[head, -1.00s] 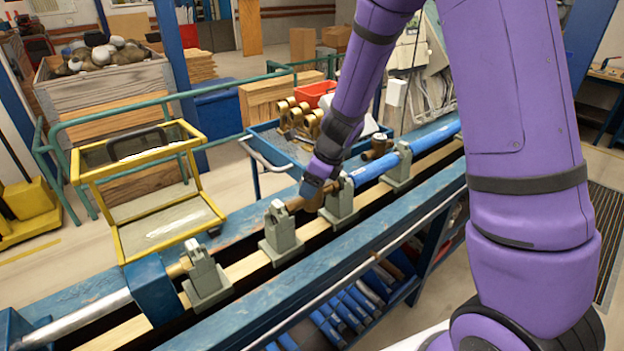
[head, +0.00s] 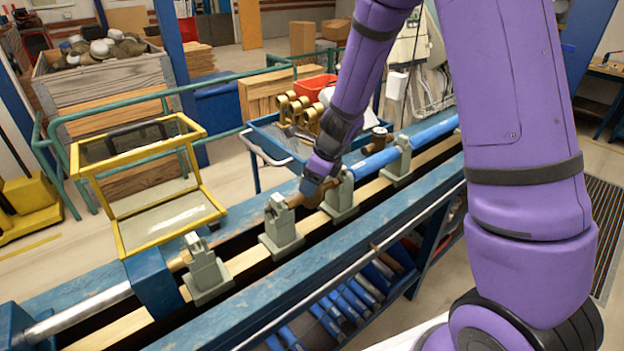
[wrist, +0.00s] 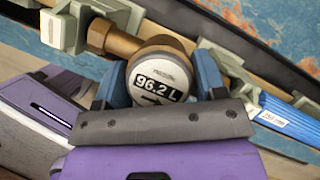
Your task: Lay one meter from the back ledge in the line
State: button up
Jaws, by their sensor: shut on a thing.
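My gripper (wrist: 160,88) is shut on a brass meter (wrist: 122,40) with a round white face reading 96.2 L; one blue finger is on each side of it. The meter lies between two grey-green clamp blocks, one at the left (wrist: 65,30) and one at the right (wrist: 222,58) in the wrist view. In the head view the held meter (head: 298,199) shows as a brass end beside a clamp block (head: 281,225); my gripper (head: 318,185) hides the rest. Another brass meter (head: 379,138) stands behind the blue pipe on the bench's back side. Whether the held meter touches the blocks is unclear.
A blue pipe (head: 376,163) runs to the right along the line, and a steel rod (head: 80,312) lies at the left. A yellow-framed hinged cover (head: 118,240) stands at the back left. A blue tray (head: 262,150) with several brass meters (head: 299,113) is behind the bench.

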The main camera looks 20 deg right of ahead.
jog(key=shift+f, duration=0.3)
dwell(0.4)
jog(key=o, duration=1.5)
jog(key=shift+c, duration=0.2)
jog(key=shift+r, duration=0.1)
jog(key=shift+r, duration=4.35)
